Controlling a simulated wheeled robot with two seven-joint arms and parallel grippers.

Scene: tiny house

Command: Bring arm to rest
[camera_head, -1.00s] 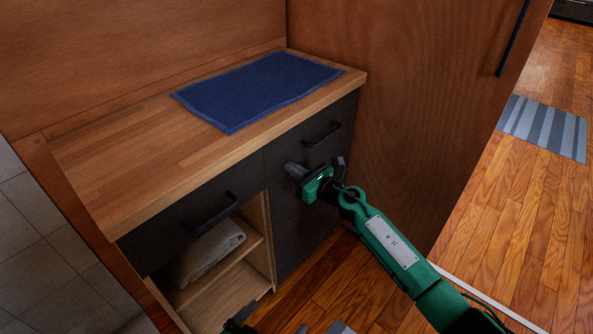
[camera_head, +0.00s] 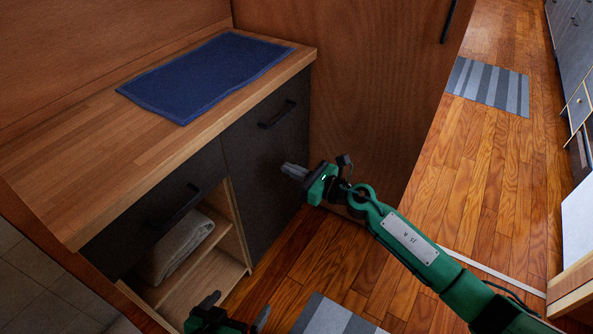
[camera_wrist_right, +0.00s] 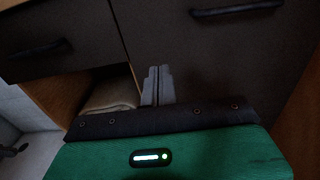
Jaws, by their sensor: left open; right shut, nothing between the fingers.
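My right arm (camera_head: 410,240) is green and comes in from the lower right. Its gripper (camera_head: 285,168) is shut and empty, in front of the dark cabinet door; I cannot tell the exact gap. In the right wrist view its grey fingers (camera_wrist_right: 157,86) are together, with the dark door (camera_wrist_right: 200,60) behind them. My left gripper (camera_head: 238,308) shows at the bottom edge of the head view, its two fingers spread apart with nothing between them. Most of the left arm is out of view.
A wooden counter (camera_head: 90,165) bears a blue mat (camera_head: 205,75). Below, an open shelf (camera_head: 205,280) holds a folded towel (camera_head: 175,248). Black handles (camera_head: 278,115) stick out of the cabinet front. A tall wooden panel (camera_head: 375,80) stands behind my right arm. Floor is free to the right, with striped rugs (camera_head: 490,85).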

